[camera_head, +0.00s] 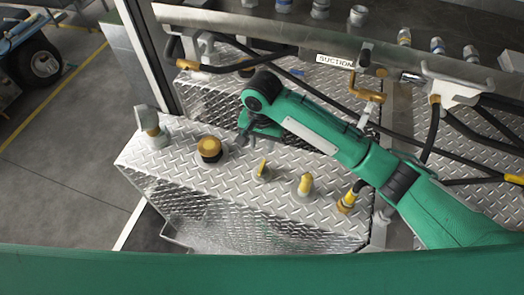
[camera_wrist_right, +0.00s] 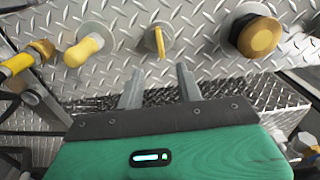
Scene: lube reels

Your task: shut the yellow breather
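Several yellow fittings stand on the silver diamond-plate tank top (camera_head: 225,180); no label shows which one is the breather. A round yellow cap on a black collar (camera_head: 209,147) is at left; it is at upper right in the wrist view (camera_wrist_right: 260,36). A thin upright yellow handle (camera_head: 262,168) on a grey round base stands beside it, also in the wrist view (camera_wrist_right: 160,42). A yellow knob (camera_head: 305,183) is farther right (camera_wrist_right: 82,48). My right gripper (camera_head: 246,138) is open and empty. In the wrist view its fingertips (camera_wrist_right: 160,70) are apart, the thin handle lying beyond them.
A grey capped fitting (camera_head: 152,127) stands at the tank's left end. A yellow-banded hose fitting (camera_head: 348,197) is at right. Behind are a ledge with a SUCTION label (camera_head: 335,61), black hoses and a brass valve (camera_head: 368,92). Open floor lies at left.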

